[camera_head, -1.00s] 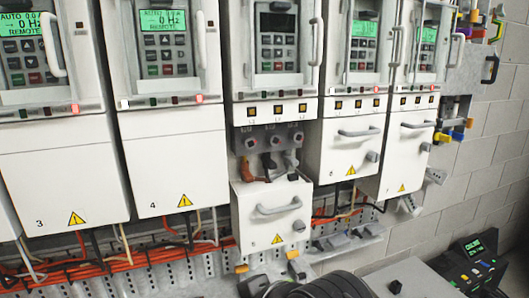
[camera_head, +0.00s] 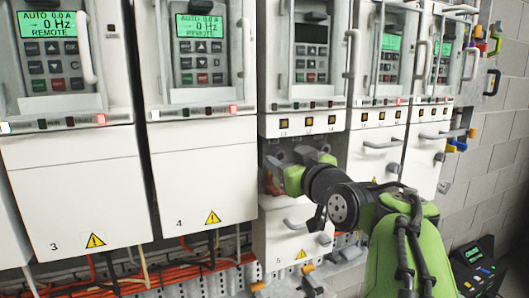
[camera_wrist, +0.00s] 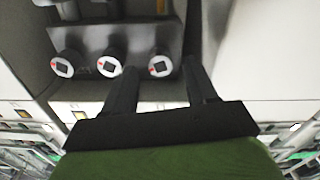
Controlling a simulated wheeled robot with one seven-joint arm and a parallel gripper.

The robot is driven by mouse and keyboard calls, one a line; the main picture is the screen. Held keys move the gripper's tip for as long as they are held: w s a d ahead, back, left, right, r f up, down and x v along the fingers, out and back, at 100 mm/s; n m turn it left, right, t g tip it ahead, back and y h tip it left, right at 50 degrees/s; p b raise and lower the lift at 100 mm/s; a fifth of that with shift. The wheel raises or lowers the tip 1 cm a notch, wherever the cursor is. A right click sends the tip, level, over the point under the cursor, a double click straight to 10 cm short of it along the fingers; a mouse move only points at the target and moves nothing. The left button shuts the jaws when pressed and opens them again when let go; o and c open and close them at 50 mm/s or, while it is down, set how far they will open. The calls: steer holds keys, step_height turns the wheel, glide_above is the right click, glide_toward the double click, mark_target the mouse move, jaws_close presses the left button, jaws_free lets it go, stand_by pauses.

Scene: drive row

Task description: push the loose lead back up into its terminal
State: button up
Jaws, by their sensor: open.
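Drive 5's lower compartment is open, with its cover (camera_head: 275,236) lowered. In the head view my green wrist and forearm hide most of the terminals, and a bit of orange-brown lead (camera_head: 271,184) shows at the left. In the wrist view a grey terminal block (camera_wrist: 130,40) carries three round white terminal faces with dark square centres: left (camera_wrist: 67,64), middle (camera_wrist: 110,66) and right (camera_wrist: 160,66). My gripper (camera_wrist: 160,72) is open, its dark fingers on either side of the right face. I cannot tell whether they touch anything, or which lead is loose.
Closed drives 3 (camera_head: 70,190) and 4 (camera_head: 203,175) stand to the left, and more drives (camera_head: 380,140) to the right. Orange cables (camera_head: 120,280) run in the trunking below. A small console (camera_head: 475,265) sits low at the right.

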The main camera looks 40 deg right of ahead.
mark_target(278, 155)
steer(key=x, duration=0.2)
steer(key=shift+w, duration=0.4)
jaws_close()
